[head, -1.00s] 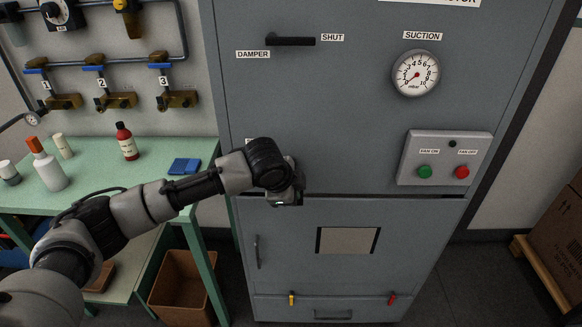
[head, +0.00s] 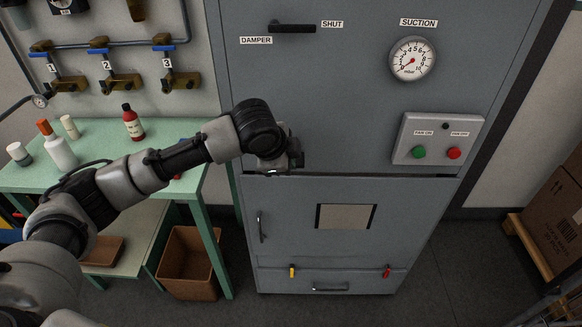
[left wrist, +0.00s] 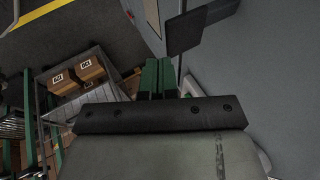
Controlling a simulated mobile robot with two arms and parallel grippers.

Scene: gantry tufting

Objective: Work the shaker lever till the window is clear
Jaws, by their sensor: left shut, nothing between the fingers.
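The window (head: 345,217) is a dark-framed rectangle in the lower door of the grey cabinet (head: 300,85). Its pane looks evenly beige. My left gripper (head: 297,160) is in front of the cabinet, just above the seam over that door. In the left wrist view its green fingers (left wrist: 158,78) are together with nothing between them. A dark flat piece on a bar (left wrist: 185,32) shows just beyond the fingertips; I cannot tell whether it is the shaker lever. No lever is clear in the head view, where my arm covers that part of the cabinet. My right gripper is not in view.
The cabinet carries a damper handle (head: 292,27), a suction gauge (head: 412,60) and a fan button box (head: 437,139). Yellow (head: 292,271) and red (head: 387,271) latches sit below the window. A green bench (head: 100,150) with bottles stands left. Boxes stand right.

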